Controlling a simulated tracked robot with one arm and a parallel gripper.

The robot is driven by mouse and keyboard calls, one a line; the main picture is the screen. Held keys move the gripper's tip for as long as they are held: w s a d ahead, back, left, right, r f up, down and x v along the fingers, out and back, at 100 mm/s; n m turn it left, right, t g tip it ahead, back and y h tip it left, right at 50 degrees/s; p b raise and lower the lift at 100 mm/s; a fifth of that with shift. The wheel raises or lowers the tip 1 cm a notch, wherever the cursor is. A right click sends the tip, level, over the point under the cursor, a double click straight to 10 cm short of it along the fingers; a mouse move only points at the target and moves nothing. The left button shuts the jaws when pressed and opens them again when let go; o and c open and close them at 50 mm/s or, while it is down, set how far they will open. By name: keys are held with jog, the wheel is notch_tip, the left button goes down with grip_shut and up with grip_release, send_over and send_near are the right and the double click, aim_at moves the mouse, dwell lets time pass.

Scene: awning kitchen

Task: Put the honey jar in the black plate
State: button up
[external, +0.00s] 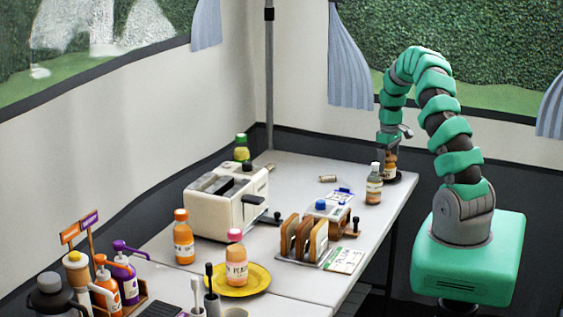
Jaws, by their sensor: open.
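A small amber jar (390,165), which looks like the honey jar, stands upright at the far right end of the white table. It appears to rest on a dark round plate (399,178), whose rim shows beneath it. My gripper (390,149) points down at the jar's top with its jaws open. The fingers overlap the jar's upper part, and I cannot tell if they touch it. A clear bottle with a white cap (374,186) stands just to the left and in front, hiding part of the plate.
A white toaster (222,205), a toast rack (303,238) and a yellow plate (256,277) with a pink-capped bottle (236,258) are on the table. An orange bottle (183,240) stands beside the toaster. A small cork-like piece (328,179) lies left of the jar.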

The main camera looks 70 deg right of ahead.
notch_tip(320, 180, up, 11)
jog(key=shift+r, duration=0.15)
jog(key=shift+w+r, duration=0.15)
jog(key=shift+w, duration=0.1)
jog(key=w+a+r+n+t+h, duration=0.1)
jog(key=w+a+r+t, duration=0.1)
jog(key=w+a+r, duration=0.6)
jog(key=w+a+r+t+h, duration=0.1)
jog(key=w+a+r+t, duration=0.2)
jog(key=w+a+r, duration=0.5)
jog(key=w+a+r+n+t, duration=0.1)
jog(key=w+a+r+t, duration=0.15)
jog(key=a+r, duration=0.6)
jog(key=s+a+r+t+y, duration=0.1)
jog(key=s+a+r+t, duration=0.3)
jog(key=a+r, duration=0.9)
jog(key=s+a+r+t+y, duration=0.1)
jog(key=s+a+r+t, duration=0.3)
jog(key=a+r, duration=1)
notch_tip(320, 180, up, 4)
jog(key=shift+s+a+r, duration=0.2)
jog(key=shift+s+r, duration=0.05)
jog(key=shift+s, duration=0.4)
